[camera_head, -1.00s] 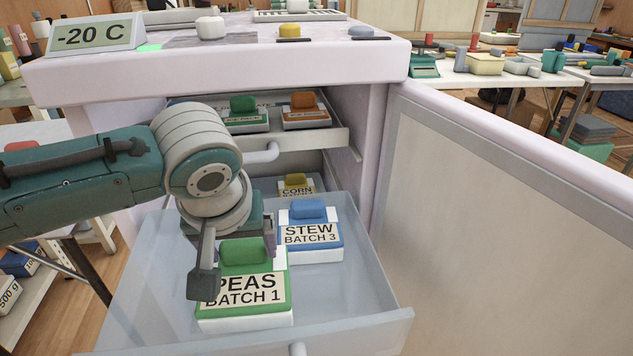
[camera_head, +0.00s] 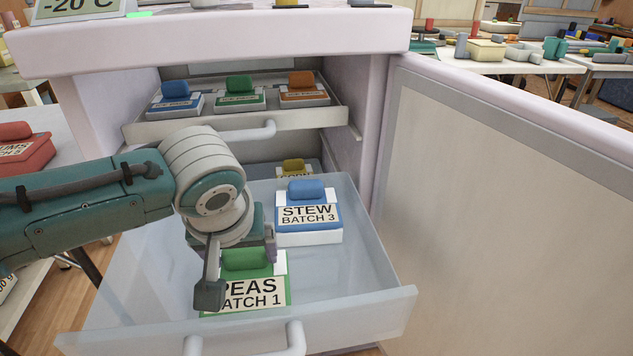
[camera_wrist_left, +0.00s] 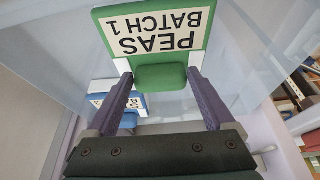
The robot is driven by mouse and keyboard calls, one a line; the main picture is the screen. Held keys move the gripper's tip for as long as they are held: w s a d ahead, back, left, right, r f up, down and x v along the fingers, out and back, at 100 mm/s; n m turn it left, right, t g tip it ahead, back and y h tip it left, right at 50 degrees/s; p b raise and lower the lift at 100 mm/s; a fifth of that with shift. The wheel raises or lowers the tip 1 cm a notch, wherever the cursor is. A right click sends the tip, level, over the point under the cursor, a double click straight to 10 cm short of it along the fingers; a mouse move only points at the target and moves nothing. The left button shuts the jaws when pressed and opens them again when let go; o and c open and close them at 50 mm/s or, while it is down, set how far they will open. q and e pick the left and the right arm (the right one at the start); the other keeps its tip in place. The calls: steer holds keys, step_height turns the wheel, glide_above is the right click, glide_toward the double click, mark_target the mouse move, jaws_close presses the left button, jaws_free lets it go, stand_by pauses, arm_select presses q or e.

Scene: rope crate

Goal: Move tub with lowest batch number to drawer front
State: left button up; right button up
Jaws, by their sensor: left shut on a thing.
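The green tub (camera_head: 262,298) reading PEAS BATCH 1 is in the open clear drawer (camera_head: 372,262), close behind its drawer front (camera_head: 240,340). My left gripper (camera_head: 243,262) is shut on the tub's green handle, with a finger on each side of it. In the left wrist view the green tub (camera_wrist_left: 160,40) shows upside down between the fingers (camera_wrist_left: 160,95). I cannot tell whether the tub rests on the drawer floor. A blue tub (camera_head: 308,222) reading STEW BATCH 3 stands behind it. A yellow-handled tub (camera_head: 293,168) is mostly hidden farther back. My right gripper is out of view.
An upper drawer (camera_head: 335,118) holds a blue tub (camera_head: 176,98), a green tub (camera_head: 240,92) and an orange tub (camera_head: 303,88). The open freezer door (camera_head: 500,190) stands to the right. The drawer's right front is clear.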

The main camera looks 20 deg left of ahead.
arm_select(q)
steer(key=shift+f+b, duration=0.4)
steer(key=shift+f, duration=0.05)
stand_by(0.4)
steer(key=o, duration=1.5)
steer(key=shift+c, duration=0.2)
steer(key=p+v, duration=0.5)
steer(key=v, duration=0.5)
